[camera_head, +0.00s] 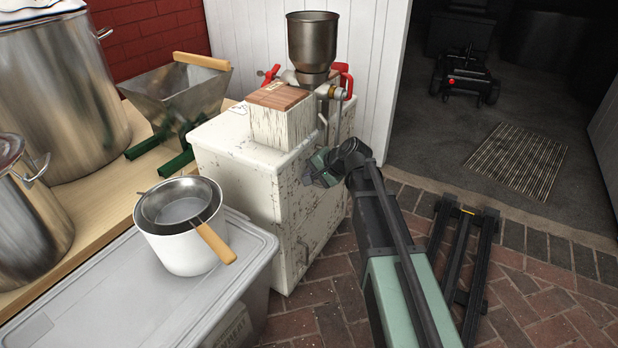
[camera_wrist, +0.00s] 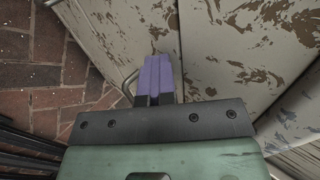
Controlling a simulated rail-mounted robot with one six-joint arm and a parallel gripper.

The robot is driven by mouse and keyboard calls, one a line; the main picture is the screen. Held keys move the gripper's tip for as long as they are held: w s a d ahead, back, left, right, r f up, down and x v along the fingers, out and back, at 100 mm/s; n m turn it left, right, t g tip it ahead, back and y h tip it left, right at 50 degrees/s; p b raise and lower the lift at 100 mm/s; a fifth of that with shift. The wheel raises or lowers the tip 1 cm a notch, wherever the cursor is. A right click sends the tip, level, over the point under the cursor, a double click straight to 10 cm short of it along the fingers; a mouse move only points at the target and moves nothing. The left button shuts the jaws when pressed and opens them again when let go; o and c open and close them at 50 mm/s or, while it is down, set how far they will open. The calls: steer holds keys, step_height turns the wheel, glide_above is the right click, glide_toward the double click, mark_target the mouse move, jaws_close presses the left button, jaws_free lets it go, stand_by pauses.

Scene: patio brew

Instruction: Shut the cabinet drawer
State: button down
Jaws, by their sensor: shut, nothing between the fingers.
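The cabinet (camera_head: 235,190) is white with worn, peeling paint and stands in the middle of the head view, its front facing right. My gripper (camera_head: 312,172) is at that front, near its upper part. In the wrist view, my gripper's purple fingers (camera_wrist: 158,75) are shut and empty, pointing at the peeling cabinet front (camera_wrist: 225,35). A thin curved metal handle (camera_wrist: 128,85) shows just left of the fingers. Panel seams run across the front, but I cannot tell how far the drawer stands out. I cannot tell whether the fingertips touch the panel.
A wood-topped box (camera_head: 283,125) with a steel hopper (camera_head: 312,42) above it stands on the cabinet. A white pot (camera_head: 190,250) with a strainer sits on a grey lidded bin (camera_head: 110,290). Brick floor (camera_head: 310,315) lies open before the cabinet; a dark rail (camera_head: 465,255) is at right.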

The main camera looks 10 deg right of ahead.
steer(key=shift+w+a+r, duration=0.1)
steer(key=shift+w+a, duration=0.1)
steer(key=shift+w, duration=0.05)
steer(key=s+d+r+p, duration=0.6)
steer(key=s+d+p, duration=0.1)
steer(key=s+d, duration=0.1)
steer(key=shift+d+r, duration=0.3)
steer(key=shift+d, duration=0.2)
